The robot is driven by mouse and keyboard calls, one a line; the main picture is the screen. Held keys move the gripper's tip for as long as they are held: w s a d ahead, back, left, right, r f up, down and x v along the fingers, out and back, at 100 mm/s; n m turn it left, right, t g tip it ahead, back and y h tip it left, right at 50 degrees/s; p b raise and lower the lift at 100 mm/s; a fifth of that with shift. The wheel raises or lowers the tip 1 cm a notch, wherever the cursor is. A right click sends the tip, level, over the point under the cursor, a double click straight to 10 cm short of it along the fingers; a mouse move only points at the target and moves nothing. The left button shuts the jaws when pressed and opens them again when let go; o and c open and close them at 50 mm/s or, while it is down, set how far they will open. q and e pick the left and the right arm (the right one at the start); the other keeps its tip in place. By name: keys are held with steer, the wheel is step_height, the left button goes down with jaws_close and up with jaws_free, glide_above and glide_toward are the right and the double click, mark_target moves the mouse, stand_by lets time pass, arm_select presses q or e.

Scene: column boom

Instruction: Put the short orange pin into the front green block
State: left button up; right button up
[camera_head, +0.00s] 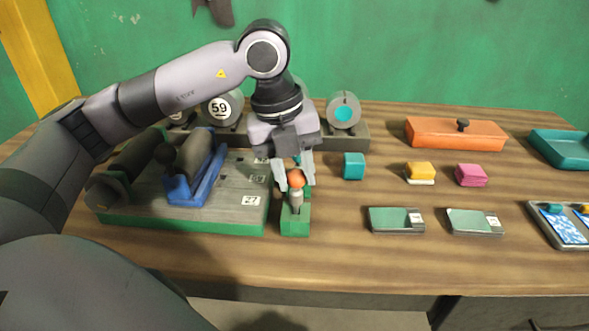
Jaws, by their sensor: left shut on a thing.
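The short orange pin (296,180) has a round orange top and a grey metal shank below it. My left gripper (294,183) points down and is shut on the pin. Another green part shows behind the gripper and is mostly hidden. My right gripper is not in view.
Left of the block is a green-edged board (180,222) with a blue cradle (195,185) holding a dark cylinder. To the right lie a teal cube (354,166), a yellow block (420,171), a magenta block (471,175) and two flat green pieces (396,220). An orange lidded box (455,134) stands behind.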

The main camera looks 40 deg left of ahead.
arm_select(q)
steer(key=shift+f, duration=0.2)
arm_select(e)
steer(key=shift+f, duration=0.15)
arm_select(q)
steer(key=shift+f+b, duration=0.6)
steer(key=shift+b, duration=0.15)
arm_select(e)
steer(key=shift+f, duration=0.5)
arm_select(q)
steer(key=o, duration=1.1)
steer(key=r, duration=0.4)
steer(key=s+a+r, duration=0.1)
steer(key=r, duration=0.2)
steer(key=shift+p, duration=0.3)
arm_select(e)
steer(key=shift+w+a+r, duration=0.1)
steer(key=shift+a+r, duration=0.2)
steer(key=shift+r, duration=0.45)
